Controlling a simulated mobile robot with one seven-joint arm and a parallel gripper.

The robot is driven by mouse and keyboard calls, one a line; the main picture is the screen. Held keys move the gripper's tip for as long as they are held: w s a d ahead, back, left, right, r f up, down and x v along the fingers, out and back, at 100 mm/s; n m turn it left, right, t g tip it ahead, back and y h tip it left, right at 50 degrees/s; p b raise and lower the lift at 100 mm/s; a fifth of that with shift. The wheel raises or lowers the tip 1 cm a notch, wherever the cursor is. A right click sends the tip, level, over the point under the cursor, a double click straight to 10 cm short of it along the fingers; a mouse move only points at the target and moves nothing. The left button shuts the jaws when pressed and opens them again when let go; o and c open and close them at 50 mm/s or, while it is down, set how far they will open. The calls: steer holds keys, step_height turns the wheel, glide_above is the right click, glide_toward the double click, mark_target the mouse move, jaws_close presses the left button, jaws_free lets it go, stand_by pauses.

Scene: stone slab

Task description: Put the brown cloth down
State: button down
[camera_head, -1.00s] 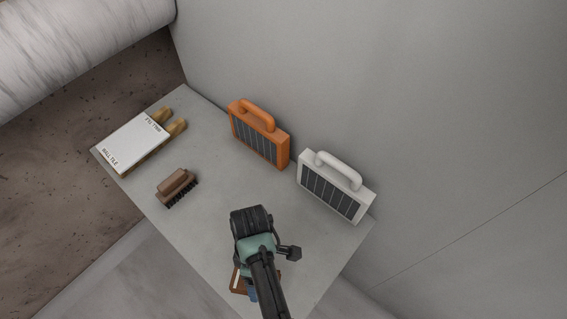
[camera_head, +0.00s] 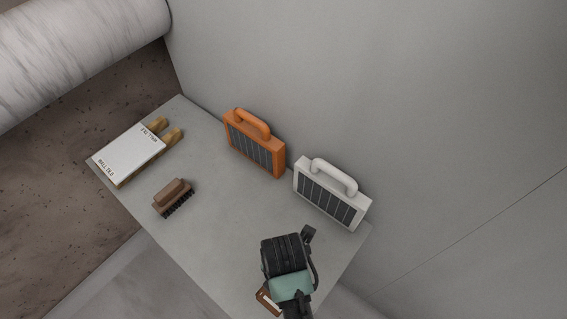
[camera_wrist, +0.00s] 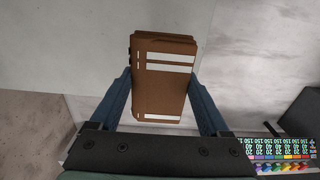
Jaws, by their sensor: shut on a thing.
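The brown cloth (camera_wrist: 160,88) is a folded brown block with white stripes, held between the two blue fingers of my gripper (camera_wrist: 162,80) in the wrist view. The fingers press on its left and right sides. In the head view only a brown and white edge of the cloth (camera_head: 268,301) shows, beside my wrist near the front corner of the grey stone slab (camera_head: 215,225). My wrist hides the rest of it and the fingertips there. I cannot tell whether the cloth touches the slab.
A white lamp-like panel with a handle (camera_head: 329,196) and an orange one (camera_head: 254,147) stand along the wall. A brown brush (camera_head: 173,197) and a white tile box on wooden pieces (camera_head: 130,155) lie further left. The slab's middle is clear.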

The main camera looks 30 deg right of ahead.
step_height(320, 180, down, 10)
steer(key=shift+r+p, duration=0.25)
steer(key=shift+p, duration=0.15)
steer(key=shift+f, duration=0.15)
